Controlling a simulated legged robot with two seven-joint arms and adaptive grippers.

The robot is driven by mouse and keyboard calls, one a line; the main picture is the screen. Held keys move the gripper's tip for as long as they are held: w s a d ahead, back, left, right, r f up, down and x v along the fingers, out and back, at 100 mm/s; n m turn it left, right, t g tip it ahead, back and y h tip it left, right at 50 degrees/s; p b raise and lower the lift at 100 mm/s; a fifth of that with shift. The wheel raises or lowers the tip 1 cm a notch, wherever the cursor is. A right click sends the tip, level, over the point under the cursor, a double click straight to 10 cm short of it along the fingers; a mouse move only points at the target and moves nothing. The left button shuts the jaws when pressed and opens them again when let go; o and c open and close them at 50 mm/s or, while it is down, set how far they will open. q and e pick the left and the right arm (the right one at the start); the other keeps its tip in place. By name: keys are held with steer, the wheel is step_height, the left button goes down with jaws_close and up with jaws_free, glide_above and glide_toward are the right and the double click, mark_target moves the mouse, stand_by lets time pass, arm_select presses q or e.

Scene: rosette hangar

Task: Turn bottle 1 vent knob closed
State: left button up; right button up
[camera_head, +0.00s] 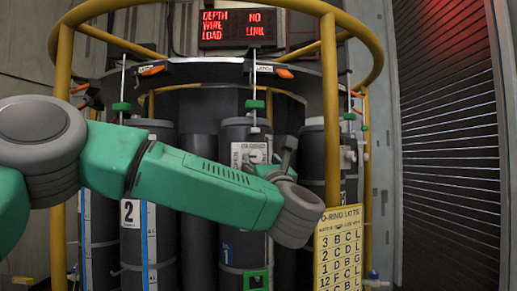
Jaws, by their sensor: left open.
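Bottle 1 (230,252) is a dark upright cylinder in the middle of the rack, with a blue "1" low on its body and a white label near its top. My green left arm crosses in front of it and hides its middle. My left gripper (287,147) is small and partly hidden behind the grey wrist, just right of the bottle's upper part. It is open; I cannot tell whether it touches anything. I cannot clearly make out the vent knob. My right gripper is not in view.
Bottle 2 (130,245) stands to the left, and another dark bottle (313,150) to the right. A yellow frame (330,110) surrounds the rack. A yellow O-ring lots sign (339,250) hangs at the right. A red-lit display (238,27) is above.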

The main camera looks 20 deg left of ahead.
mark_target(257, 158)
arm_select(q)
steer(key=shift+p+x, duration=0.35)
steer(key=shift+x, duration=0.75)
steer(key=shift+w+a+r, duration=0.1)
steer(key=shift+w+a, duration=0.15)
steer(key=shift+a, duration=0.55)
steer(key=c, duration=0.8)
steer(key=shift+w+d, duration=0.1)
steer(key=shift+d, duration=0.15)
jaws_close()
steer(key=shift+d, duration=0.1)
